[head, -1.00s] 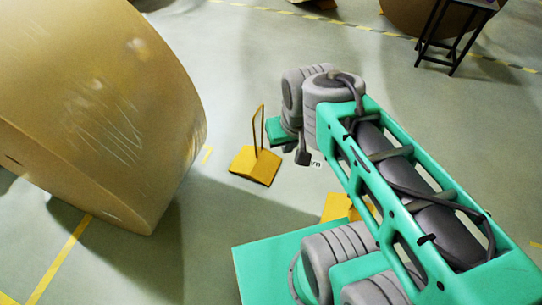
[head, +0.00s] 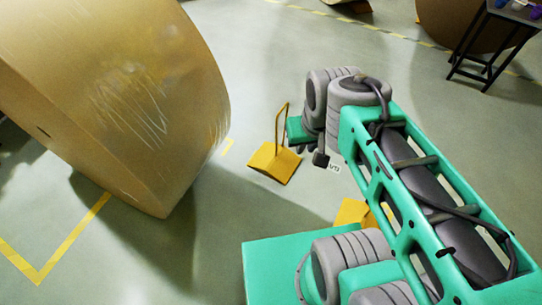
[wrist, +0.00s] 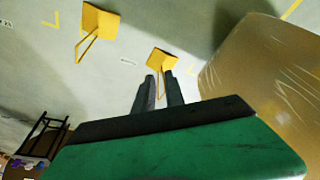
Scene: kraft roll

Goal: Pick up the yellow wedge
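A yellow wedge (head: 273,162) with a thin upright loop handle stands on the floor beside the big brown roll. In the wrist view the wedge near the roll (wrist: 162,60) lies just beyond my fingertips, its handle pointing toward them.
The large brown roll (head: 120,95) fills the left of the head view and the right of the wrist view (wrist: 262,75). A dark-legged stand (head: 487,47) with small items is at the far right. Grey floor with yellow markings is open behind the wedge.

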